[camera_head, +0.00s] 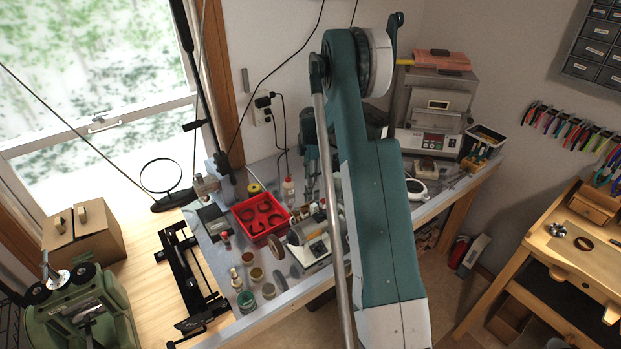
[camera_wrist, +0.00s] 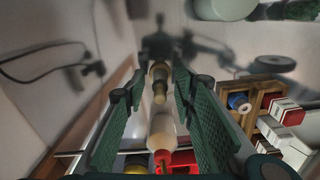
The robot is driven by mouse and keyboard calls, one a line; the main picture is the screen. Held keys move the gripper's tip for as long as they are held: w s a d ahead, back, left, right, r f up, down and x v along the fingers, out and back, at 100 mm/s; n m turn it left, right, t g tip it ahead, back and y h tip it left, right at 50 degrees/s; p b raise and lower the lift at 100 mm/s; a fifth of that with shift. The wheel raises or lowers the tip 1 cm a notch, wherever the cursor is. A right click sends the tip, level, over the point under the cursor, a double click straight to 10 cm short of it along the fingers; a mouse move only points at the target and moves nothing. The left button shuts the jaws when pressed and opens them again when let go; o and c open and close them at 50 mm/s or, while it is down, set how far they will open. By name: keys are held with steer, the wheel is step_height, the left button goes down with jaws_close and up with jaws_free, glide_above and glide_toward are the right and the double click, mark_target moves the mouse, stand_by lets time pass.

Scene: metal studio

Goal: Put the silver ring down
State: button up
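I cannot make out a silver ring for certain in either view. In the head view, a small shiny silver-grey object (camera_head: 558,230) lies on the wooden bench at the right, beside a dark brownish ring shape (camera_head: 583,243). My gripper (camera_wrist: 158,92) shows in the wrist view with its two green ribbed fingers well apart. No ring shows between them. A pale bottle with a red tip (camera_wrist: 161,135) and a brownish bottle (camera_wrist: 159,82) appear in the gap, seemingly beyond the fingers. In the head view my arm hides most of the gripper.
A grey worktable (camera_head: 220,255) holds a red tray (camera_head: 260,217) of dark curved pieces, several jars and tools. A machine (camera_head: 437,110) stands at its back right. In the wrist view, a wooden rack (camera_wrist: 258,100) and small boxes stand right of the fingers.

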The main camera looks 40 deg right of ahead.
steer(key=shift+r, duration=0.2)
step_height(320, 180, up, 12)
steer(key=shift+f+b, duration=0.1)
steer(key=shift+b, duration=0.2)
stand_by(0.3)
stand_by(0.6)
